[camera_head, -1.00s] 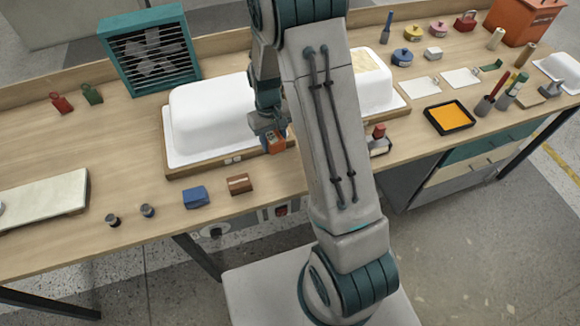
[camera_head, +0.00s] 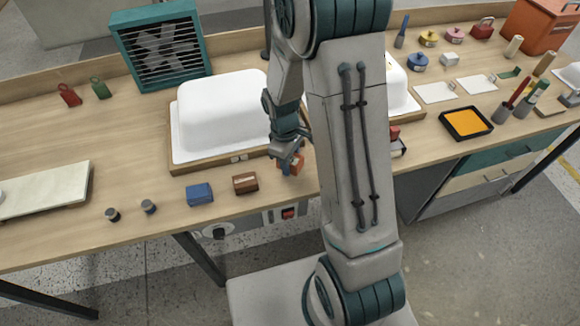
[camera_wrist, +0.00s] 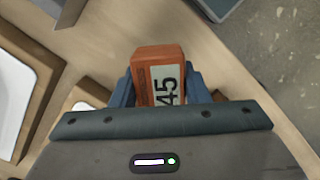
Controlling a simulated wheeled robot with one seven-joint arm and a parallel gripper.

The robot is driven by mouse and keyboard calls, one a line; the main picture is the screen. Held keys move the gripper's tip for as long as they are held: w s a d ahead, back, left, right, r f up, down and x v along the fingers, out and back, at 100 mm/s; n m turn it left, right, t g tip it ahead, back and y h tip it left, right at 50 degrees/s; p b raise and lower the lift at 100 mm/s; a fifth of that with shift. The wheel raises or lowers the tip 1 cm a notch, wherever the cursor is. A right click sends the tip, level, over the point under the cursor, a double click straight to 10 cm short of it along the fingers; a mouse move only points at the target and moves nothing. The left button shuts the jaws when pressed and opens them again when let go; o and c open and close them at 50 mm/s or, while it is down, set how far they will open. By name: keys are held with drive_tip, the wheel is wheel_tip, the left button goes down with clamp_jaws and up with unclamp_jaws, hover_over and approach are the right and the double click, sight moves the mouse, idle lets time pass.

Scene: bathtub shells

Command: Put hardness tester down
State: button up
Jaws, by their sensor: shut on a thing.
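The hardness tester (camera_head: 297,165) is a small orange block. In the wrist view it (camera_wrist: 150,62) shows a pale label reading "45". My gripper (camera_head: 287,163) is shut on it, with one blue finger on each side. The tester is over the front part of the wooden workbench, right of the brown block. I cannot tell whether it touches the bench top. My arm hides part of the bench behind and to the right of it.
A white tub shell (camera_head: 225,110) on a wooden base stands behind left of my gripper. A brown block (camera_head: 245,183) and a blue block (camera_head: 199,194) lie along the front. A second white shell (camera_head: 397,85) is partly behind my arm. Bare bench top (camera_head: 120,180) lies at left.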

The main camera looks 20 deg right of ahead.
drive_tip(key=shift+f, duration=1.7)
drive_tip(key=shift+f, duration=0.2)
drive_tip(key=o, duration=0.9)
drive_tip(key=shift+r, duration=0.15)
